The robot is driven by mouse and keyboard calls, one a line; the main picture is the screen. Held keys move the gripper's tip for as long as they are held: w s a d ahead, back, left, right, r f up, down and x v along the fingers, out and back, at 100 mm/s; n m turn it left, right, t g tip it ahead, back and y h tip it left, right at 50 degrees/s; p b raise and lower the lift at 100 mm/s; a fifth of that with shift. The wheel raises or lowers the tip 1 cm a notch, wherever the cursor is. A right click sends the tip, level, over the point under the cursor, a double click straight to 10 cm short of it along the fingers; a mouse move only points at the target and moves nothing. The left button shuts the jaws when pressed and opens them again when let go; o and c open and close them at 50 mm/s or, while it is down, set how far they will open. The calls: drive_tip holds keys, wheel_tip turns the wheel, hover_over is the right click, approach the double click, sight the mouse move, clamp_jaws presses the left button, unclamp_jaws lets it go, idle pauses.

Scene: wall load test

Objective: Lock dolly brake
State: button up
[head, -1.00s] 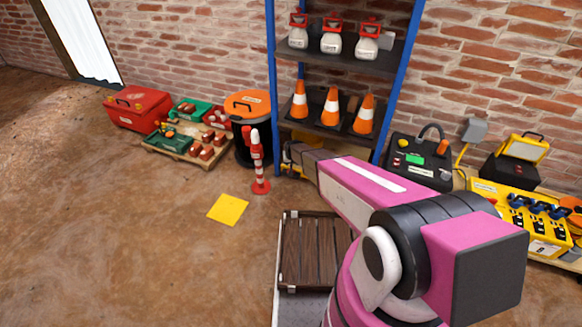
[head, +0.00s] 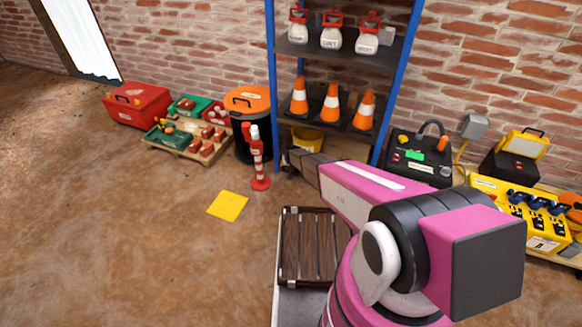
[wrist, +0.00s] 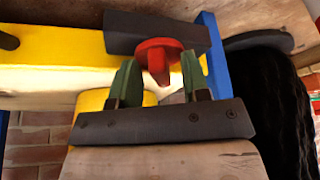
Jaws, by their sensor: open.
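My gripper (wrist: 155,85) is open in the wrist view, with two green fingertips on a dark crossbar. A red knob (wrist: 158,52) shows between and just beyond the fingertips; I cannot tell whether they touch it. The knob is beside a dark bar (wrist: 140,28) and a yellow beam (wrist: 60,65). I cannot tell for certain whether these belong to the dolly and its brake. In the head view my gripper (head: 288,163) is at the foot of the blue-framed shelf, small and partly unclear. No dolly is clearly identifiable in the head view.
The shelf (head: 342,65) holds orange cones and white bottles. A red-and-white post (head: 257,165) and a black bin with orange lid (head: 247,104) stand left of my gripper. A yellow floor square (head: 228,206) lies in front. Open floor lies at left.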

clamp_jaws()
drive_tip(key=n, duration=0.1)
drive_tip(key=n+y, duration=0.1)
drive_tip(key=n, duration=0.1)
drive_tip(key=shift+d, duration=0.25)
drive_tip(key=shift+w+d+n+g+y, duration=0.1)
drive_tip(key=shift+n+g+y, duration=0.3)
drive_tip(key=shift+n, duration=0.8)
drive_tip(key=shift+w+d+n+g+y, duration=0.1)
drive_tip(key=shift+n+g+y, duration=0.3)
drive_tip(key=shift+n, duration=0.8)
unclamp_jaws()
